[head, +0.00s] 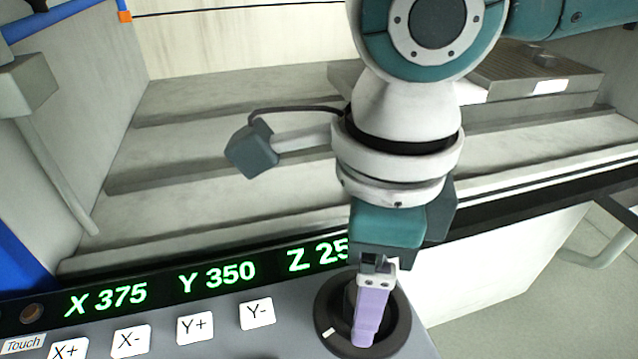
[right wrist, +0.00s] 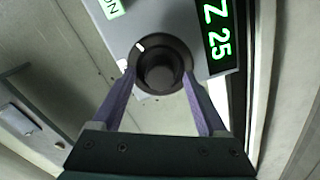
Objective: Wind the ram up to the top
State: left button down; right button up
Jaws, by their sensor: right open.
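A round black dial (head: 401,333) with a white mark on its rim sits at the right end of the grey control panel. In the right wrist view the dial (right wrist: 150,47) has a raised round middle. My right gripper (head: 366,335) points down over it. Its purple fingers (right wrist: 158,78) are open, one on each side of the raised middle; I cannot tell whether they touch it. The green readout (head: 105,299) shows X 375, Y 350 and Z 25, with anything after 25 hidden by my arm. I cannot make out the ram. My left gripper is out of view.
Left of the dial are white keys, including Y- (head: 257,313), Y+ (head: 195,328) and X- (head: 131,341). A slotted metal block (head: 560,88) stands at back right.

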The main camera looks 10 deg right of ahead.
notch_tip(320, 180, up, 9)
jog(key=p, duration=0.1)
jog(key=shift+r, duration=0.1)
